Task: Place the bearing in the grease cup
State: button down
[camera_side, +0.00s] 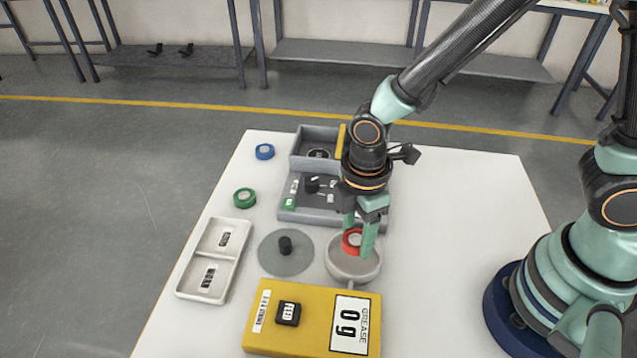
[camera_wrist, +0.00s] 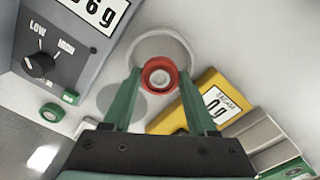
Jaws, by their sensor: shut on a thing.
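The bearing, a red ring with a pale centre (camera_side: 351,241), is held between the two green fingers of my gripper (camera_side: 358,243). In the wrist view the bearing (camera_wrist: 159,76) sits between the fingertips (camera_wrist: 160,80). The grease cup (camera_side: 353,268) is a round grey dish with a short handle, standing behind the yellow grease box. The bearing is over the cup's far part in the side view. In the wrist view it overlaps the lower part of the cup's rim (camera_wrist: 165,31). I cannot tell whether it touches the cup's floor.
A yellow grease box (camera_side: 312,322) reads 0 g. A grey disc with a black knob (camera_side: 286,258) lies left of the cup. A grey machine with dials (camera_side: 320,195) stands behind. A white tray (camera_side: 213,260), green ring (camera_side: 244,197) and blue ring (camera_side: 264,151) lie left. The table's right is clear.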

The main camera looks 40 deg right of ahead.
aim_at(357, 239)
jog(key=shift+f, duration=2.05)
jog(key=shift+f, duration=0.1)
jog(key=shift+c, duration=2.4)
grip_release()
